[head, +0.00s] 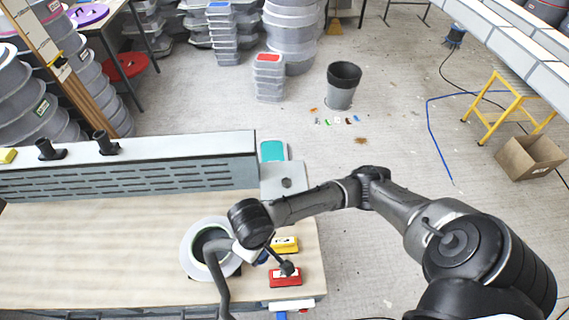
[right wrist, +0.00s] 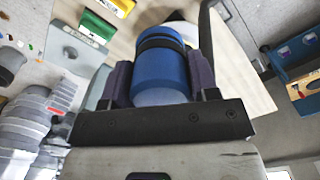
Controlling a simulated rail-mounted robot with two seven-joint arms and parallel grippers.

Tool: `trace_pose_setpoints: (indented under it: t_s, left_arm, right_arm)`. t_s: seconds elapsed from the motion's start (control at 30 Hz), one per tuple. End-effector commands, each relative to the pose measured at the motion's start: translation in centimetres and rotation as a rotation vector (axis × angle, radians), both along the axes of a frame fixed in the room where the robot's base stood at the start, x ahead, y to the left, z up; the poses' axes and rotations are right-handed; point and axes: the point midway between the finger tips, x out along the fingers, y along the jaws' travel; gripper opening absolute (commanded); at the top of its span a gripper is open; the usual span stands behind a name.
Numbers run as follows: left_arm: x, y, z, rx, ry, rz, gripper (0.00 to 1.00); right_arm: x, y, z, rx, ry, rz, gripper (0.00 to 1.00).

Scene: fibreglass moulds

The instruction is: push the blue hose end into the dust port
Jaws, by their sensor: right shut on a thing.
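My right gripper (right wrist: 160,80) is shut on the blue hose end (right wrist: 160,65), a blue cylinder with a black band, between its two dark fingers. In the head view my right gripper (head: 250,248) is over the workbench (head: 110,250), and my wrist mostly hides the hose end. A grey hose (head: 221,285) runs from there to the bench's front edge. A small dark round opening (head: 287,183) shows in a grey plate at the right end of the slotted metal box; I cannot tell whether it is the dust port. The hose end is apart from it. My left gripper is not in view.
A white ring (head: 190,262) lies under my right wrist. A yellow block (head: 288,244) and a red block (head: 285,278) lie right of it. The slotted metal box (head: 130,176) runs along the bench's back, with two black fittings on top. The bench's left part is clear.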

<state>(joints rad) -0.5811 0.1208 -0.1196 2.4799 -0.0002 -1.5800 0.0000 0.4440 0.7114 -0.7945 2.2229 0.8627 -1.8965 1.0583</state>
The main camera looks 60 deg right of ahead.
Motion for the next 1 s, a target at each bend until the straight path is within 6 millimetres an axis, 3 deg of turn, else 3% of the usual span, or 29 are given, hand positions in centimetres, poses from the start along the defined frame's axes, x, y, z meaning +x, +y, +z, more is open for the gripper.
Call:
trace_pose_setpoints:
  t_s: [0.2, 0.37, 0.57, 0.7, 0.83, 1.0]
  left_arm:
    - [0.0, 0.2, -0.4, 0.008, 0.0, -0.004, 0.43]
    - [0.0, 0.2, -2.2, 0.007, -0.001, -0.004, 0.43]
    - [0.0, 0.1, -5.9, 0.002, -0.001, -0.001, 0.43]
    - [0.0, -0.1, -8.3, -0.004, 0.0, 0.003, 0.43]
    - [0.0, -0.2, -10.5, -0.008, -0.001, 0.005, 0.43]
    - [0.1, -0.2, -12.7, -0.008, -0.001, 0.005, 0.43]
  right_arm:
    - [0.5, -0.4, -0.6, -0.001, 0.0, -0.021, 0.34]
    - [3.4, -3.0, -3.4, -0.004, 0.001, -0.14, 0.34]
    - [9.2, -10.3, -8.8, -0.005, 0.001, -0.426, 0.34]
    - [12.5, -16.7, -12.1, -0.004, -0.001, -0.646, 0.34]
    - [14.5, -22.9, -14.7, -0.003, -0.002, -0.843, 0.34]
    - [15.5, -30.0, -17.3, -0.001, -0.001, -1.062, 0.34]
